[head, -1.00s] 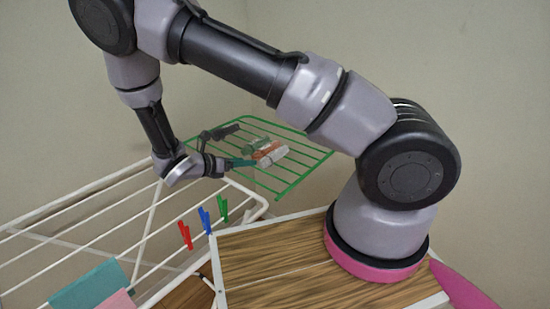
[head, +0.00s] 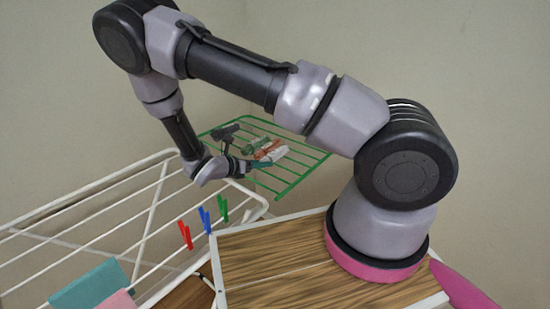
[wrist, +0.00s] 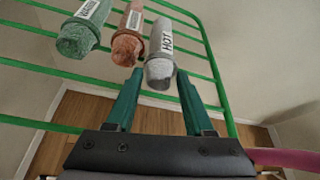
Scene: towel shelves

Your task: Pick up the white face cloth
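The white face cloth (wrist: 161,62) is a rolled cloth with a band bearing dark letters, lying on a green wire rack (wrist: 215,62). In the head view the white face cloth (head: 279,153) is a small pale roll at the near right of the group of rolls. My gripper (wrist: 160,77) is open, its dark green fingers spread with one on each side of the cloth's near end. I cannot tell whether either finger touches it. In the head view my gripper (head: 262,163) is small and close beside the cloth.
An orange-brown roll (wrist: 128,45) and a green roll (wrist: 80,33) with labelled bands lie to the left of the white cloth. A white drying rack (head: 150,215) holds red, blue and green pegs (head: 205,220), a teal cloth (head: 90,288) and a pink cloth (head: 120,300).

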